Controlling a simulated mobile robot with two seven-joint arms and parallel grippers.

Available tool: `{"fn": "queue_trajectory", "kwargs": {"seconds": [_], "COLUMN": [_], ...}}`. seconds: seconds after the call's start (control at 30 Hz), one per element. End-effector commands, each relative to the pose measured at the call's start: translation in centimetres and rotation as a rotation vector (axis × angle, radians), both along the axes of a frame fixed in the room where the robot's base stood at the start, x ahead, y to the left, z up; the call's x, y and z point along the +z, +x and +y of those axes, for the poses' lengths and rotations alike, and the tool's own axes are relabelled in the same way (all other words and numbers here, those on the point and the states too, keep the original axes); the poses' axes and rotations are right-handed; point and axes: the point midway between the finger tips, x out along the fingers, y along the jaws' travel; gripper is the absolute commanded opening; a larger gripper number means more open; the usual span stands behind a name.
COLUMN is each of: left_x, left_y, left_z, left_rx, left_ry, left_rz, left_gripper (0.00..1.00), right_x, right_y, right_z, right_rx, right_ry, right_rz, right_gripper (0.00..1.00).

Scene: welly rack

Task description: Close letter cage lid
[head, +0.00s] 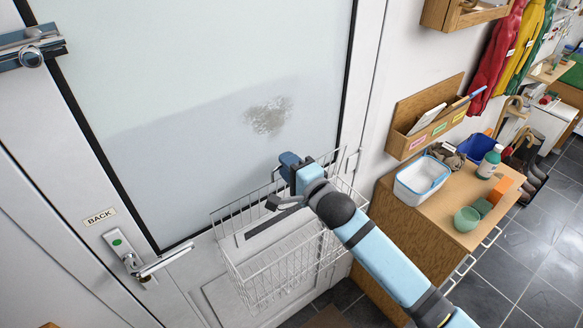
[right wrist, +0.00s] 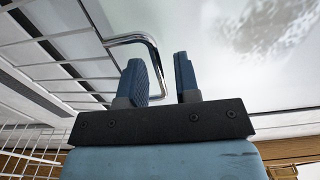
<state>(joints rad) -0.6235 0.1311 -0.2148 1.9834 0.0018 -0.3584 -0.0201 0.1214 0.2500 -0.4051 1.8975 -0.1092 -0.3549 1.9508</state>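The letter cage (head: 262,284) is a white wire basket fixed to the door. In the head view, its wire lid (head: 238,205) appears raised near the door, partly hidden behind my right gripper (head: 292,164). In the right wrist view, the lid's wire grid (right wrist: 60,48) fills the upper left, with a bent chrome handle (right wrist: 130,40) on it. My right gripper (right wrist: 162,76) is open there; one leg of the handle shows in the gap between its fingers. I cannot tell whether they touch it. My left gripper is out of view.
The door has a frosted pane (head: 200,90) and a lever handle (head: 150,265). To the right stands a wooden cabinet (head: 455,205) with a white tub (head: 422,178), a bottle and bowls on top. A wooden letter rack (head: 425,120) hangs above.

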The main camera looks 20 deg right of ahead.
Motion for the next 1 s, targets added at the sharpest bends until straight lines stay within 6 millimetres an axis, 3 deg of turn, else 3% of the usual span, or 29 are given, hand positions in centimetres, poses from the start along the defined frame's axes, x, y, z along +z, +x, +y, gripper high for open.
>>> {"fn": "queue_trajectory", "kwargs": {"seconds": [0.17,0.3,0.57,1.0], "left_x": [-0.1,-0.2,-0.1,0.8], "left_y": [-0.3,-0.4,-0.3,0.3], "left_z": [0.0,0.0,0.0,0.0], "left_rx": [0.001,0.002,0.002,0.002], "left_ry": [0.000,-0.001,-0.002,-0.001], "left_rz": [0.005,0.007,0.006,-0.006], "left_gripper": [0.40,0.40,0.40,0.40], "right_x": [0.0,0.0,0.0,-0.5], "right_y": [0.0,0.0,-0.2,-2.7], "right_z": [0.0,0.0,-0.1,-1.0], "right_rx": [0.000,0.000,0.000,0.000], "right_ry": [0.000,0.000,0.000,-0.001], "right_rz": [0.000,0.000,0.000,0.000], "right_gripper": [0.30,0.00,0.00,0.00]}}
